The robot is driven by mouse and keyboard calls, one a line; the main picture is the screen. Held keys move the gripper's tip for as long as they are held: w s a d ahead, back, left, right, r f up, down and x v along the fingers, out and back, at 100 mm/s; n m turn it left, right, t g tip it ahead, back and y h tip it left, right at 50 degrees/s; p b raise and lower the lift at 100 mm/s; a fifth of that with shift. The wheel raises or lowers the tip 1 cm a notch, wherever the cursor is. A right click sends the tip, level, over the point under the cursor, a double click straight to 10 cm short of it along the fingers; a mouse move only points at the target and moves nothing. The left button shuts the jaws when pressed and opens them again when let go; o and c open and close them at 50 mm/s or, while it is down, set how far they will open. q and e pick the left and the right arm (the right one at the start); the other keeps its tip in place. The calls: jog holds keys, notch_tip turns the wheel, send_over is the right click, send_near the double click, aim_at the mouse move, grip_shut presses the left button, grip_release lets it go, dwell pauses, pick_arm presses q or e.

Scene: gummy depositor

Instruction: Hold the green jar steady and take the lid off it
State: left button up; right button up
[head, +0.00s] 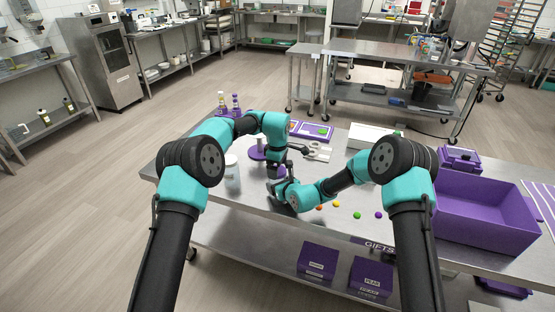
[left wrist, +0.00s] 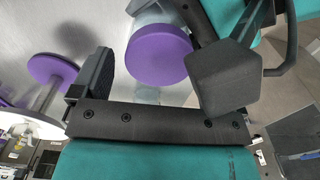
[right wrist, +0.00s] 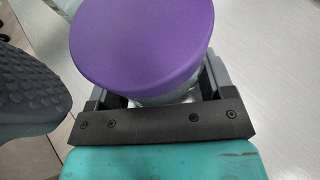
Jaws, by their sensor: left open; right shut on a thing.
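A jar with a round purple lid (head: 280,171) stands on the steel table between my two grippers. The lid fills much of the right wrist view (right wrist: 142,38) and also shows in the left wrist view (left wrist: 160,52). Below it a strip of pale, clear jar wall (right wrist: 160,98) shows; I see no green on it. My right gripper (head: 273,182) comes in low and is shut on the jar just under the lid. My left gripper (left wrist: 165,65) points down above the jar. It is open, with the lid in view between its fingers. The jar's lower part is hidden.
A clear jar with a white top (head: 231,166) stands to the left. A purple disc-based stand (left wrist: 53,69) is close by. A large purple bin (head: 485,210) is at the right, a white box (head: 373,135) behind.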

pick_arm(q)
jog(key=shift+f, duration=0.65)
jog(key=c, duration=0.8)
jog(key=o, duration=0.9)
jog(key=shift+r, duration=0.15)
